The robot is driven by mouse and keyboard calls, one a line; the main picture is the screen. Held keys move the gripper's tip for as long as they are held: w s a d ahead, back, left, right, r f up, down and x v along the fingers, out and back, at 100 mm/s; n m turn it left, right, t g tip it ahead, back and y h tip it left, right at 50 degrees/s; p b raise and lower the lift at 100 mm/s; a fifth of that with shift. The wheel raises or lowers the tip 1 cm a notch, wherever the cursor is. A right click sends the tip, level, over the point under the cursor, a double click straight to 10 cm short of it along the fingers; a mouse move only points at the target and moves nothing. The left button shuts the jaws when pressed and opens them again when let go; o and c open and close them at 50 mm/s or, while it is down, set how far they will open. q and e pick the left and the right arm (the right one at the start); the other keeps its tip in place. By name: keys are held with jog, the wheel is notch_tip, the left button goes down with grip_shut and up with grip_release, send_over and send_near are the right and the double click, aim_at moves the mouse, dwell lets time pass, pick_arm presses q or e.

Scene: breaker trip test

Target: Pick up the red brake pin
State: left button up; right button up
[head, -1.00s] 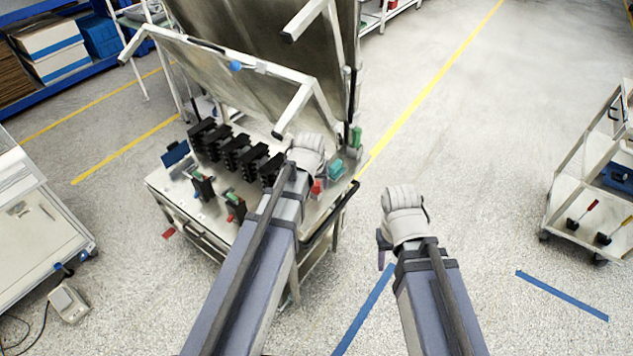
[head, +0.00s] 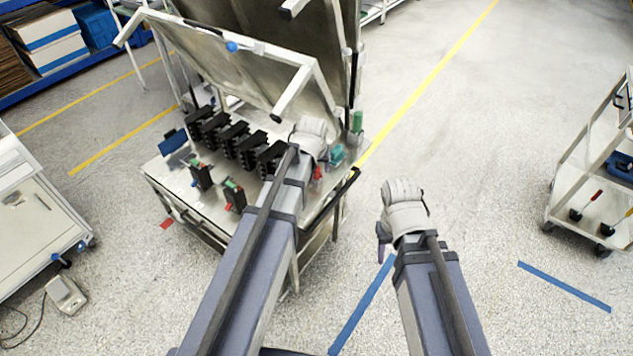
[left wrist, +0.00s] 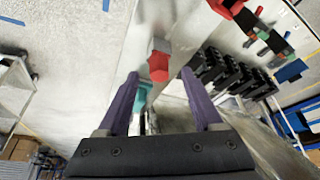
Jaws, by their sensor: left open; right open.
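The red brake pin (left wrist: 158,67) stands out in the left wrist view, just beyond and between the fingertips of my left gripper (left wrist: 160,90). In the head view the pin (head: 317,173) shows as a small red patch beside the left gripper (head: 312,150) on the metal bench top. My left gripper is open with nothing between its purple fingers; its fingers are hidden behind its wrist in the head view. My right gripper (head: 382,240) hangs over the floor to the right of the bench, away from the pin; only part of its fingers shows.
A teal block (head: 337,155) and a green part (head: 357,122) sit close to the pin. Several black breakers (head: 237,140) stand in a row to the left. A tilted metal panel (head: 225,65) with a frame rises behind.

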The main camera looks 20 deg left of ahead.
aim_at(316, 170)
pick_arm(q)
jog(key=b+x, duration=0.2)
jog(key=x, duration=0.1)
jog(key=shift+w+f, duration=0.15)
jog(key=shift+f, duration=0.05)
jog(key=shift+r, duration=0.1)
grip_shut()
dwell(0.3)
